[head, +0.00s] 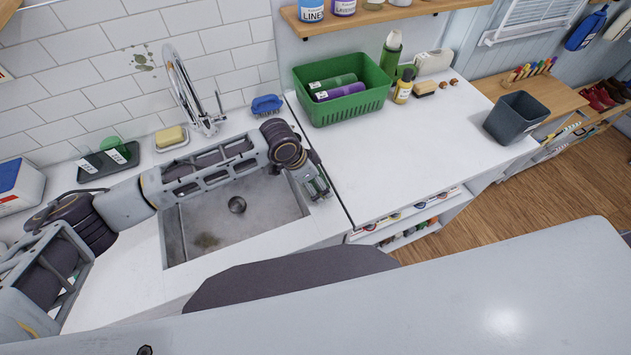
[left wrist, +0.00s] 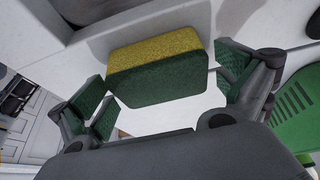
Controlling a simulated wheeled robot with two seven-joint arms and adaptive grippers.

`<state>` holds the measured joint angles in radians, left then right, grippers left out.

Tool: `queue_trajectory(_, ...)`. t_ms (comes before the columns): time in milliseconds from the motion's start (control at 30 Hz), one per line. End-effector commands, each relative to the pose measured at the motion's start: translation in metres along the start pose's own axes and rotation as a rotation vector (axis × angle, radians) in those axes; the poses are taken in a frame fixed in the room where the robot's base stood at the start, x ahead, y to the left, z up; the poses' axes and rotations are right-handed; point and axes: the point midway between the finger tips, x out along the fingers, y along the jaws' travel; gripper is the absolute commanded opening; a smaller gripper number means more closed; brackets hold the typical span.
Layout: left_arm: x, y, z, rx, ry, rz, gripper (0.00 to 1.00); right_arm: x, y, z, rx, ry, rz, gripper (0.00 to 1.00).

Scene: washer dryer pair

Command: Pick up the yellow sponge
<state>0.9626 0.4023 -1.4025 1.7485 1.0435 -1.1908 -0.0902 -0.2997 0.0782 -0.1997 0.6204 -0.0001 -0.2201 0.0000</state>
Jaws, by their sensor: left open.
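A sponge with a yellow face and a dark green scouring side (left wrist: 158,65) shows in the left wrist view, on a pale surface. My left gripper (left wrist: 165,88) is open, its green-padded fingers on either side of the sponge with small gaps. In the head view my left gripper (head: 316,186) is low over the strip of counter at the sink's right edge; it largely hides what lies under it. My right gripper is in neither view.
The sink (head: 222,222) lies left of my gripper, with the faucet (head: 190,90) behind. A yellow block (head: 171,137) sits on a dish there. A green basket (head: 342,102) stands on the right counter (head: 400,150), whose front is clear. A blue brush (head: 266,104) lies behind.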

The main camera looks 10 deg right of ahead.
Motion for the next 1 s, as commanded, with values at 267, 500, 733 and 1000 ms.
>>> queue_trajectory(267,-0.0002,0.0,0.0001,0.0,0.0,0.0,1.0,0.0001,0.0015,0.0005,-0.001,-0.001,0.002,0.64)
queue_trajectory(500,-0.0003,-0.0001,0.0001,0.0,0.0,0.0,0.71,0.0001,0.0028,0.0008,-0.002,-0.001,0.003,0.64)
queue_trajectory(733,-0.0003,-0.0002,0.0001,-0.001,0.0,0.0,0.71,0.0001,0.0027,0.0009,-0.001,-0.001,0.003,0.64)
queue_trajectory(1000,-0.004,-0.0003,-0.0017,-0.001,0.001,0.0,0.71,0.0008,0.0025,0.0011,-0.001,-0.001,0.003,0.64)
